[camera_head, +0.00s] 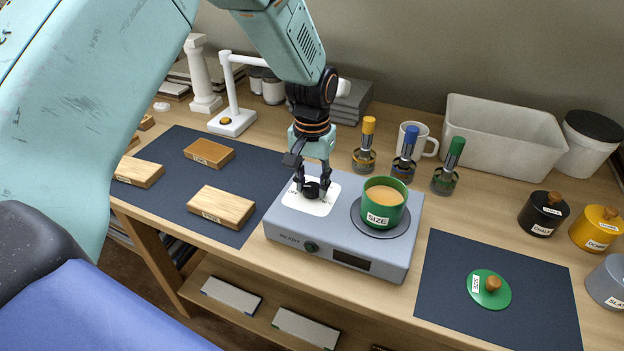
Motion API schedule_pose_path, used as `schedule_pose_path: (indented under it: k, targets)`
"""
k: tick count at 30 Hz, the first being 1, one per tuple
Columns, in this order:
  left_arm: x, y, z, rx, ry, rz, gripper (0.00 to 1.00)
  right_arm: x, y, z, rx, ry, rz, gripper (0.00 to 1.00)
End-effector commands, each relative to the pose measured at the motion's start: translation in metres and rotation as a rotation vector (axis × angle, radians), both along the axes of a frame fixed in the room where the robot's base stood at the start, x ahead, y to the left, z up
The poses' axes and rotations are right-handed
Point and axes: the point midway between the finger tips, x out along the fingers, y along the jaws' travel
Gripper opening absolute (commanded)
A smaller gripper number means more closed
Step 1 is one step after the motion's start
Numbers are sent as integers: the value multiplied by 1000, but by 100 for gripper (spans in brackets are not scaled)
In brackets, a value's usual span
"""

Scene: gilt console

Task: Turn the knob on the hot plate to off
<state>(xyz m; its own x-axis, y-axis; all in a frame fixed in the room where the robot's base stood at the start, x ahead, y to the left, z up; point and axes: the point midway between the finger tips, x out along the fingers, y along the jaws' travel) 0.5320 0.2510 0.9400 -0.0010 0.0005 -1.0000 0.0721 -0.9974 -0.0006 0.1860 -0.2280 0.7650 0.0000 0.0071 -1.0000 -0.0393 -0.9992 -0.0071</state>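The grey hot plate (342,226) stands at the middle of the table's front. A black knob (311,190) sits on a white dial plate (318,208) on the left of its top. My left gripper (312,192) points down over the dial, one finger on each side of the black knob. I cannot tell whether the fingers press on it. The knob's pointer and the dial marks are too small or covered to read. A small green round part (311,247) and a dark display (350,260) are on the front face. My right gripper is not in view.
A green pot (384,203) of orange-brown liquid stands on the round burner, right of the gripper. Several stoppered bottles and a white mug (427,141) stand behind. A green lid (489,289) lies on the right dark mat (440,285). Wooden blocks lie on the left mat (255,185).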

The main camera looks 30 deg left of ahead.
Motion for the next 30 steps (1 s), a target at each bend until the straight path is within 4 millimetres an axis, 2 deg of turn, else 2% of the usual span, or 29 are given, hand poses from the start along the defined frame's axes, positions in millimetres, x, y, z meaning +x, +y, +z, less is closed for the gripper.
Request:
schedule_pose_path:
  k: [1,8,19,23,30]
  targets:
    - [0,0,0,-1,0,2,40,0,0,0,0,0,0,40]
    - [0,0,0,-1,-1,1,59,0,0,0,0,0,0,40]
    - [1,0,5,-1,-3,0,59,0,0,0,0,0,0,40]
    - [2,0,23,-1,-5,1,59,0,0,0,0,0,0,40]
    - [2,0,73,-1,-5,1,59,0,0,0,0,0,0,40]
